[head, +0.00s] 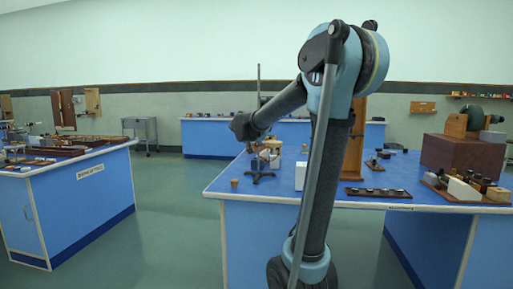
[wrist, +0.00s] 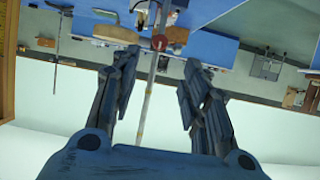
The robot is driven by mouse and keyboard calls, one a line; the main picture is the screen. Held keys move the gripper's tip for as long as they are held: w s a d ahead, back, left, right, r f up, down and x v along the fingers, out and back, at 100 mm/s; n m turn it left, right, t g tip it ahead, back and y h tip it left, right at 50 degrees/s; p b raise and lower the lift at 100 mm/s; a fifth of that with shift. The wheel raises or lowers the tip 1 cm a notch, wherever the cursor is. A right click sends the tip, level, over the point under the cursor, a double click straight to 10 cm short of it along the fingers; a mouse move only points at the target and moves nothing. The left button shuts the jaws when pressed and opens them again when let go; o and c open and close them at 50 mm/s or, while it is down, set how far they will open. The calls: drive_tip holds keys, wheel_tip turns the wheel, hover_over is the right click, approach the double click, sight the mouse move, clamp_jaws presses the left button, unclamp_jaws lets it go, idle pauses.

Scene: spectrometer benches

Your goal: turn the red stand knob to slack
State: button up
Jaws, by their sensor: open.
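The red stand knob (wrist: 159,42) shows in the wrist view as a small round red spot on the upright rod (wrist: 148,95). That view is upside down. My gripper (wrist: 161,56) is open, with one dark finger on each side of the rod. The knob lies between and just beyond the fingertips, and I see no contact. In the head view the stand's dark foot (head: 259,177) is on the blue bench and its rod (head: 259,75) rises behind my arm. The knob is hidden there, and my fingers cannot be made out.
The blue bench (head: 260,215) carries a small brown cup (head: 234,183), a white block (head: 301,175) and a dark rack (head: 378,193). A tall wooden post (head: 355,145) stands right of my arm. Another bench (head: 85,200) is at left, with open floor between.

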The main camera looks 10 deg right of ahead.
sight(257, 144)
drive_tip(key=x, duration=1.2)
drive_tip(key=shift+w+f, duration=0.1)
drive_tip(key=shift+w, duration=0.1)
drive_tip(key=shift+c, duration=0.6)
clamp_jaws()
